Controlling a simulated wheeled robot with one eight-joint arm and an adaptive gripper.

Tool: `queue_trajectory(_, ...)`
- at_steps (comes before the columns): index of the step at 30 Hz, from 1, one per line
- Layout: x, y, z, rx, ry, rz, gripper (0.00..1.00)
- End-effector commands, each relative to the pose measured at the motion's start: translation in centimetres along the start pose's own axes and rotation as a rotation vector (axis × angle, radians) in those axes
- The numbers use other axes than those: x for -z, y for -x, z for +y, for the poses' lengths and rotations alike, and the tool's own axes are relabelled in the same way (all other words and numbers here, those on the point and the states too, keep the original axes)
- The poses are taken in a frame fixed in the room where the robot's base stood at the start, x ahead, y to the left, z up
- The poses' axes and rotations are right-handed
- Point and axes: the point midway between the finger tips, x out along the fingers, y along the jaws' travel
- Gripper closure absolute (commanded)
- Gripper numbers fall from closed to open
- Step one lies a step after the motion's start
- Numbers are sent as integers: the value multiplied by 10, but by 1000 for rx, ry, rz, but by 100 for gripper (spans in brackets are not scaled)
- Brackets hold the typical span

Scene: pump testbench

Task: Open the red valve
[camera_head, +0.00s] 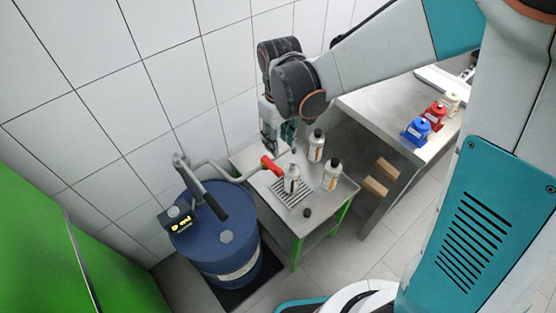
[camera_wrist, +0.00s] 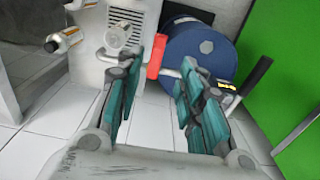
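The red valve (camera_head: 271,166) is a red handle at the end of the grey pipe (camera_head: 228,174) that runs from the blue drum (camera_head: 214,245). My gripper (camera_head: 279,138) is just above and behind the valve in the head view. In the wrist view the red valve (camera_wrist: 157,57) shows between the two fingertips of my gripper (camera_wrist: 163,66), closer to the left finger. The fingers are spread apart with a gap between them. I cannot tell whether a finger touches the valve. A bottle (camera_head: 291,182) stands on the grate below the valve.
Two more bottles (camera_head: 316,147) (camera_head: 331,174) and a small black cap (camera_head: 306,212) are on the metal table (camera_head: 325,207). A black pump lever (camera_head: 214,200) rises by the drum. Blue, red and white containers (camera_head: 416,130) stand on the bench at right. A tiled wall is close behind.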

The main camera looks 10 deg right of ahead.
Motion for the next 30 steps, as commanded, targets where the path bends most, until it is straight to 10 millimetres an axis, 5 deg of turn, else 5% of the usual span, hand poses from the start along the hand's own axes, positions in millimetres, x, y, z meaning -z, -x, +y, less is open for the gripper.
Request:
queue_trajectory(18,1,-105,0,1,0,3,65)
queue_trajectory(30,1,-125,0,1,1,3,65)
